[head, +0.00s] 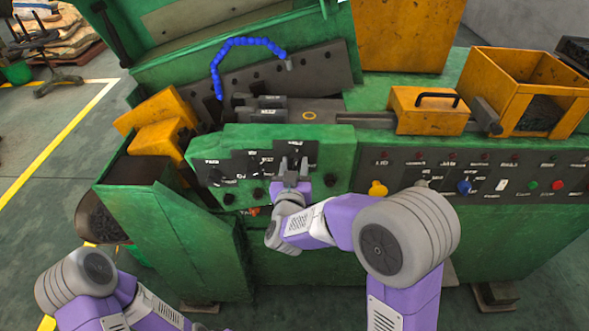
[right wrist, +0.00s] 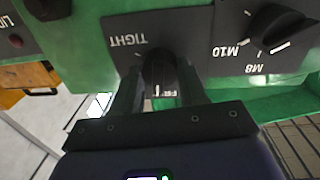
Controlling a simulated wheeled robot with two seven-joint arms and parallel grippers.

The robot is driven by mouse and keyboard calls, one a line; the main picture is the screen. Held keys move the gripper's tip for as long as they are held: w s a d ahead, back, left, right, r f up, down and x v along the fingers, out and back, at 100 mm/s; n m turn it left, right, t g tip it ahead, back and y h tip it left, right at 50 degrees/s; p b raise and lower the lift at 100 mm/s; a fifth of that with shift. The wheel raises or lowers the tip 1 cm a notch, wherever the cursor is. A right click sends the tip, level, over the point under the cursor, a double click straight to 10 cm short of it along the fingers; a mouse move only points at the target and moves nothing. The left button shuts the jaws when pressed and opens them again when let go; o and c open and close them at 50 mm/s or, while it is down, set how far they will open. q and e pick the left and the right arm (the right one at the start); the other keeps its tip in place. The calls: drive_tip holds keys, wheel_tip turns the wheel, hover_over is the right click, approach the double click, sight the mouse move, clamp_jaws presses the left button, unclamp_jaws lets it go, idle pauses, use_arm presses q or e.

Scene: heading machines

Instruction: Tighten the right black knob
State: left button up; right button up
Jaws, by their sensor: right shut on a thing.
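In the right wrist view, a round black knob (right wrist: 159,68) sits on a dark plate (right wrist: 130,35) marked "TIGHT", whose lettering shows upside down. My right gripper (right wrist: 160,80) is shut on this knob, one finger on each side. A white mark shows on the knob's lower part, and other lettering is partly covered. In the head view my right gripper (head: 293,165) is at the right part of the green front panel (head: 322,153), and it hides the knob there. My left arm shows at the lower left, but its gripper is out of the picture.
Beside the held knob is a larger black selector (right wrist: 280,25) marked M10 and M8. Another black knob (head: 330,180) sits just right of my gripper. A control panel with a yellow knob (head: 377,188) and buttons lies farther right. A blue hose (head: 240,42) arches above.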

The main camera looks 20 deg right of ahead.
drive_tip(key=m+b, duration=0.4)
drive_tip(key=m, duration=0.1)
drive_tip(key=shift+d+f+b, duration=0.1)
drive_tip(key=shift+f+b, duration=0.05)
drive_tip(key=shift+b, duration=0.15)
drive_tip(key=m+b, duration=0.4)
drive_tip(key=m, duration=0.1)
drive_tip(key=shift+m+y+b, duration=0.3)
drive_tip(key=m+b, duration=0.4)
drive_tip(key=m, duration=0.1)
drive_tip(key=shift+d+y+b, duration=0.1)
drive_tip(key=shift+y+b, duration=0.2)
drive_tip(key=m+b, duration=0.2)
drive_tip(key=m, duration=0.1)
drive_tip(key=shift+b, duration=0.35)
drive_tip(key=shift+m+y+b, duration=0.3)
drive_tip(key=shift+m+b, duration=0.6)
drive_tip(key=shift+m, duration=0.2)
drive_tip(key=o, duration=1.1)
drive_tip(key=shift+c, duration=0.2)
